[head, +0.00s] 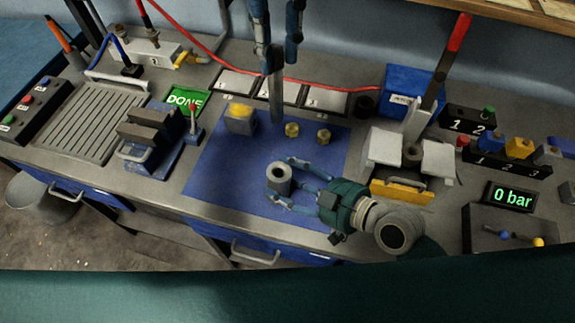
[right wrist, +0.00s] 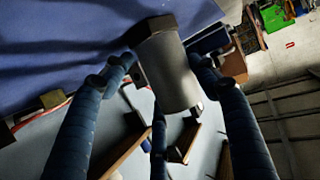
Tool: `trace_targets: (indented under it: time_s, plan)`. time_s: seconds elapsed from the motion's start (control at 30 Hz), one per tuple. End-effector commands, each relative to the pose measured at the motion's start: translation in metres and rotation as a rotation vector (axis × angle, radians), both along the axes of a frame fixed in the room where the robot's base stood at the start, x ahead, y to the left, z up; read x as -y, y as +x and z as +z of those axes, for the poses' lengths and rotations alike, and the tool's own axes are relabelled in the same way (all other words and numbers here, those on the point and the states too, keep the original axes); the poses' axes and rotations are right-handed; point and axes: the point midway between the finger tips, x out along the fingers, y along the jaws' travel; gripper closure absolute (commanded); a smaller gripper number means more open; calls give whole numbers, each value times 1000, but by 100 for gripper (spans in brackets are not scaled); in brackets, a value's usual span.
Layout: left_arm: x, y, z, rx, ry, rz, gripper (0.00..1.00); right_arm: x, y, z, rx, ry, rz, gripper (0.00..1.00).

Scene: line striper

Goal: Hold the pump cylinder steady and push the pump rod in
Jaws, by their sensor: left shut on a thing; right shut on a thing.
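The pump cylinder (head: 279,185) is a short grey tube with a dark hole in its top, upright over the blue mat (head: 225,180). My right gripper (head: 283,182) is shut on it from the right. In the right wrist view the cylinder (right wrist: 175,80) sits between the blue fingers, with a dark hexagonal end. My left gripper (head: 277,48) is shut on the grey pump rod (head: 277,95), which hangs about upright. In the head view the rod's lower end appears above and apart from the cylinder. The rod's upper part is partly hidden by the fingers.
A vise (head: 153,140) stands left, a lever press (head: 410,150) right. A display reading 0 bar (head: 512,198) is far right. The mat's lower left is clear.

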Motion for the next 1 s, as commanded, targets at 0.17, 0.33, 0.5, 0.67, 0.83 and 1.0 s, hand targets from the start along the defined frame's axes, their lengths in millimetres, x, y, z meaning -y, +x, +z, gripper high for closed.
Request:
trace_targets:
  time_s: [0.17,0.33,0.5,0.67,0.83,1.0]
  plan:
    - [2,5,-37,-23,23,40,100,-2,-2,-1,-7,4,3,98]
    - [6,9,-80,-34,40,99,100,-2,-2,-1,-8,4,4,98]
    - [9,10,-102,-35,44,135,100,-2,-2,-1,-9,4,4,98]
    - [9,11,-112,-33,44,142,100,-2,-2,-2,-10,3,4,98]
    - [8,10,-126,-34,45,142,100,-2,-3,-2,-11,4,4,98]
    - [7,9,-142,-33,45,142,100,-2,-3,-2,-11,3,4,98]
